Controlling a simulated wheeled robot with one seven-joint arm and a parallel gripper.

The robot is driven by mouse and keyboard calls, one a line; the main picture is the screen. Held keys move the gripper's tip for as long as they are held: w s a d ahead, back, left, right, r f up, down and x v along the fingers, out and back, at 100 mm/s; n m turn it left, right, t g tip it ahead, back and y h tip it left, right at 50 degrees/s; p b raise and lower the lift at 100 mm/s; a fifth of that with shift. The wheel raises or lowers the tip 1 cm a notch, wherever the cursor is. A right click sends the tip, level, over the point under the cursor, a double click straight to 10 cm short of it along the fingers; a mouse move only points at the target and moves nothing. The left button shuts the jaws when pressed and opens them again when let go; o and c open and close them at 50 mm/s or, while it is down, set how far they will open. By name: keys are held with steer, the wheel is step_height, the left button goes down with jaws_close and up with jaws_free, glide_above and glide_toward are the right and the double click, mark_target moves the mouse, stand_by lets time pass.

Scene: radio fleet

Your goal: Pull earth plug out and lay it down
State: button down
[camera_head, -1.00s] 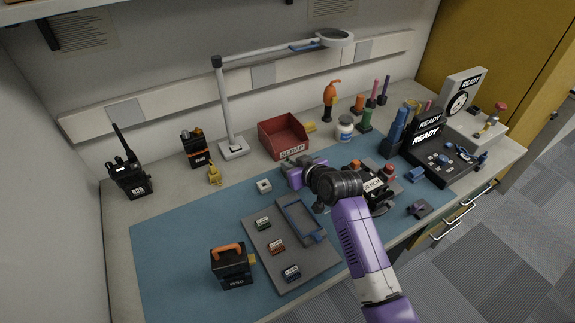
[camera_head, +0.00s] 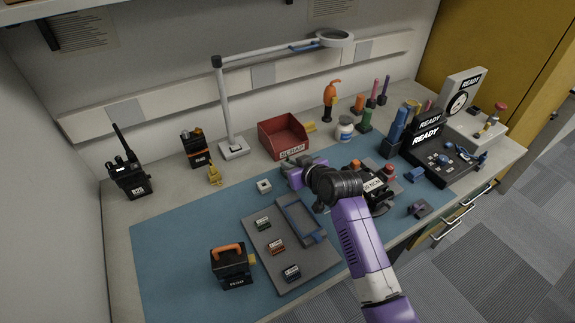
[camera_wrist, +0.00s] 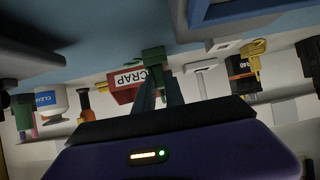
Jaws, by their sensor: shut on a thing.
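My gripper (camera_head: 287,170) is over the back part of the blue mat, just in front of the red scrap bin. In the wrist view, which is upside down, the two dark fingers (camera_wrist: 161,93) are shut on a small green piece, which I take to be the earth plug (camera_wrist: 153,56). It shows at the fingertips, in front of the bin. In the head view the plug is too small and too covered by the gripper to make out. The socket it belongs to cannot be told; the black unit (camera_head: 376,190) right of my wrist is partly hidden by my arm.
The red scrap bin (camera_head: 284,136) stands close behind my gripper. A small white block (camera_head: 264,186) and a grey tray (camera_head: 262,262) with small labelled parts lie left and in front. A lamp (camera_head: 233,150) stands behind.

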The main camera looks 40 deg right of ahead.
steer(key=shift+r+p, duration=1.25)
steer(key=shift+r, duration=0.15)
stand_by(0.9)
step_height(320, 180, up, 3)
steer(key=p, duration=0.3)
steer(key=shift+r, duration=0.1)
stand_by(0.4)
steer(key=shift+r, duration=0.1)
stand_by(0.6)
